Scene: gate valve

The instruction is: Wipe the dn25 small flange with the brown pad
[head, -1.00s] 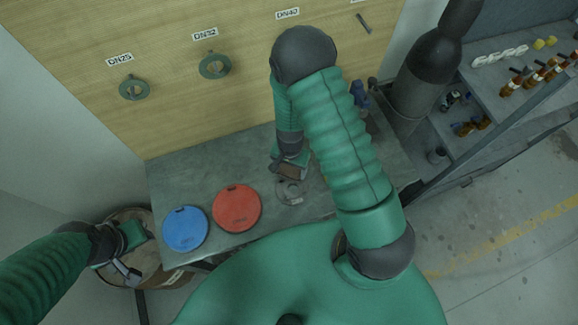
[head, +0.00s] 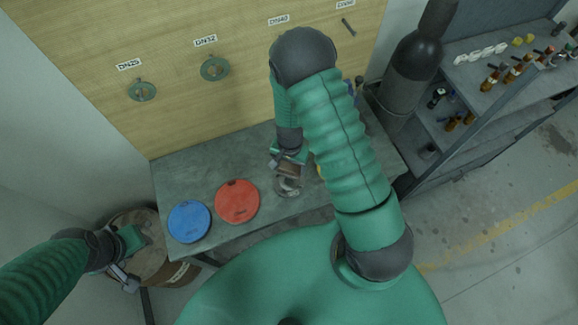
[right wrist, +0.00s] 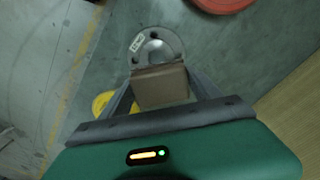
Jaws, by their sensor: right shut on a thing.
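A small round grey metal flange (head: 289,187) with a raised centre lies on the grey workbench; it also shows in the right wrist view (right wrist: 155,45) with a white label too small to read. My right gripper (head: 287,166) is shut on the brown pad (right wrist: 160,86), a block between its fingers. The pad is at the flange's near edge in the wrist view and overlaps it; I cannot tell whether they touch. My left gripper (head: 126,262) hangs over a rusty barrel (head: 152,259) at the left; its jaws are too unclear to judge.
A blue disc (head: 189,221) and a red disc (head: 237,201) lie left of the flange. A yellow object (right wrist: 103,103) is beside the right gripper. Green rings hang under DN25 (head: 141,90) and DN32 (head: 215,69) labels. A dark cylinder (head: 412,65) and shelf stand right.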

